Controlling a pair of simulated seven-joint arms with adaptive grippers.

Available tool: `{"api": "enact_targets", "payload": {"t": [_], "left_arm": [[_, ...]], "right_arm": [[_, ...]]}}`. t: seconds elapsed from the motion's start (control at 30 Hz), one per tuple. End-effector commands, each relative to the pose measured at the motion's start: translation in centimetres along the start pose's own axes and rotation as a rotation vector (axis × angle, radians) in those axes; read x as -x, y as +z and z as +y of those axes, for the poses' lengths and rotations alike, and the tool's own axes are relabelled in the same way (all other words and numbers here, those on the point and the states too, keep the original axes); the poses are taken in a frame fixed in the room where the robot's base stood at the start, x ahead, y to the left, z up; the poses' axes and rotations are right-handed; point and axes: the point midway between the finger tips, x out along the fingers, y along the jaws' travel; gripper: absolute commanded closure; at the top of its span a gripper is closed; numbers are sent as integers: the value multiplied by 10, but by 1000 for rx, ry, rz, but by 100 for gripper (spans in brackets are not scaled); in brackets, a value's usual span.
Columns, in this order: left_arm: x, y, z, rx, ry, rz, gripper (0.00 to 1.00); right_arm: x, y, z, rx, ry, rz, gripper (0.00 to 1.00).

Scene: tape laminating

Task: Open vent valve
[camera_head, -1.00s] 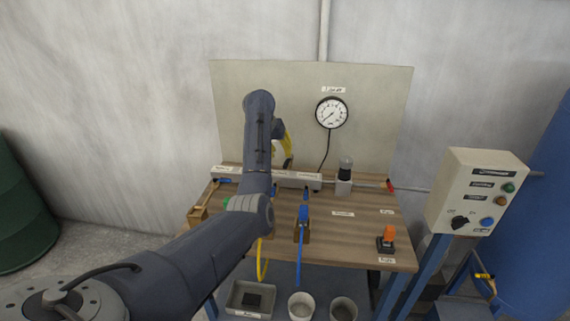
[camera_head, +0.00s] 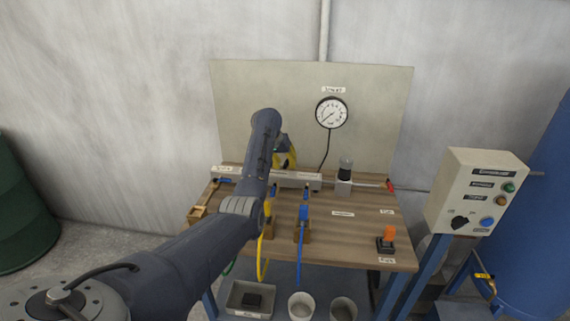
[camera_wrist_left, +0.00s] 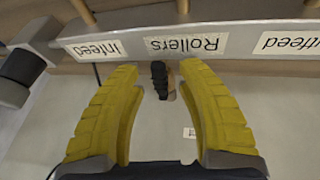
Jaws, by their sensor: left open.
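A light manifold bar (camera_head: 300,180) runs along the back of the wooden bench, with a small red handle (camera_head: 390,187) at the right end of its line. I cannot tell from the labels which part is the vent valve. My left gripper (camera_head: 287,160), with yellow fingers, is near the bar, partly hidden behind my arm. In the left wrist view the gripper (camera_wrist_left: 160,66) is open. A small dark ribbed part (camera_wrist_left: 160,80) shows between its fingers, apart from both. The bar (camera_wrist_left: 230,43) there carries labels reading Infeed, Rollers and Outfeed. My right gripper is not in view.
A round gauge (camera_head: 331,113) hangs on the back panel. A clear-topped unit (camera_head: 345,170) stands right of the bar. Blue (camera_head: 300,250) and yellow (camera_head: 261,262) hoses hang at the bench front. An orange switch (camera_head: 389,235) sits front right. A control box (camera_head: 475,195) stands right.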

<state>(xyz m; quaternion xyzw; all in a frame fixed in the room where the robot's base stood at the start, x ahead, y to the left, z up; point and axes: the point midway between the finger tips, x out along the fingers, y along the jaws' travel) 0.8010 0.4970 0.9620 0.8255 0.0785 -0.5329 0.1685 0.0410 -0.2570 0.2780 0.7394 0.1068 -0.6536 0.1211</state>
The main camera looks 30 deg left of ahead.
Motion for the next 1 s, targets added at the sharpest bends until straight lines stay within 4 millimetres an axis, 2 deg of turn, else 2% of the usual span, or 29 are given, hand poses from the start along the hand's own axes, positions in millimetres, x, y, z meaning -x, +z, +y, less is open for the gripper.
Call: {"api": "enact_targets", "payload": {"t": [0.03, 0.3, 0.4, 0.87, 0.93, 1.0], "left_arm": [[0, 0, 0, 0, 0, 0, 60], [0, 0, 0, 0, 1, 0, 92], [0, 0, 0, 0, 1, 0, 100], [0, 0, 1, 1, 1, 0, 100], [-3, 0, 9, 5, 0, -1, 100], [-7, -2, 26, 18, -3, 1, 100]], "right_arm": [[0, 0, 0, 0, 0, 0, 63], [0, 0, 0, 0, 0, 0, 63], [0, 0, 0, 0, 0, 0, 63], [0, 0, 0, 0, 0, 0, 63], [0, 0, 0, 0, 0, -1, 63], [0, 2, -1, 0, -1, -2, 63]]}}
